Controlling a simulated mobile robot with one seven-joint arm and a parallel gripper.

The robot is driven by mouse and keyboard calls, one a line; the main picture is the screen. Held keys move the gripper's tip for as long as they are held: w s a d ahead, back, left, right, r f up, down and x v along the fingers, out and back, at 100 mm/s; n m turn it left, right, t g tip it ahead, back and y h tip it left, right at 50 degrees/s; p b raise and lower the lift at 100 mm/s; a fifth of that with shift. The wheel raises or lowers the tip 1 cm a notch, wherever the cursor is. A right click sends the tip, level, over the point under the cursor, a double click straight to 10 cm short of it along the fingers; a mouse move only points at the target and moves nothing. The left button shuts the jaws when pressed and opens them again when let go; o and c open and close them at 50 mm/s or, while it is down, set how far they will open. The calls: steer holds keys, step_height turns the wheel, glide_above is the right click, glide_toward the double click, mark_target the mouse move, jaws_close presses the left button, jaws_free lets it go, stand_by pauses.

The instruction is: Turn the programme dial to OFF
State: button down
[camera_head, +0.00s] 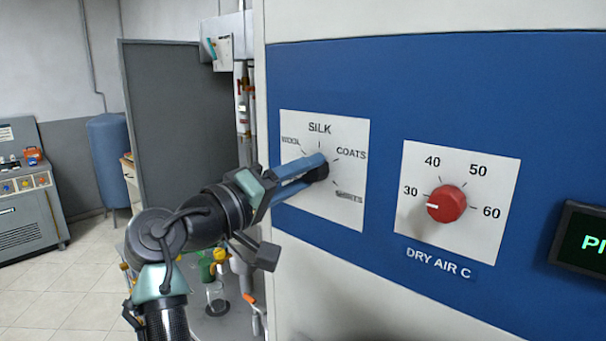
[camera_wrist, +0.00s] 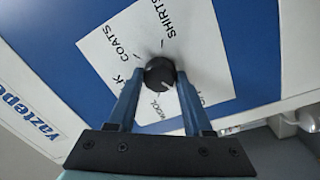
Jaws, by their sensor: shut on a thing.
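The programme dial is a round black knob (camera_head: 321,174) on a white label plate (camera_head: 345,125) on a blue machine front. SILK is at the plate's top, with WOOL left, COATS right and SHIRTS lower right. My gripper (camera_head: 315,167) reaches in from the left, its two blue fingers shut on the knob. The wrist view shows the knob (camera_wrist: 159,70) between the fingertips. A pale pointer mark on it faces down and right there, between WOOL and a label partly hidden by a finger. That label's full word cannot be read, and the exact setting is unclear.
A red DRY AIR C dial (camera_head: 447,204) sits to the right, near 30. A dark display (camera_head: 583,244) stands at the far right. Below my arm is a shelf with a glass (camera_head: 215,295) and bottles. Open floor lies at left.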

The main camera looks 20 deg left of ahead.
steer(key=shift+c, duration=1.6)
jaws_free()
steer(key=r+b+v, duration=0.1)
steer(key=b+v, duration=0.5)
steer(key=v, duration=0.7)
steer(key=shift+f, duration=0.5)
steer(key=shift+a, duration=0.1)
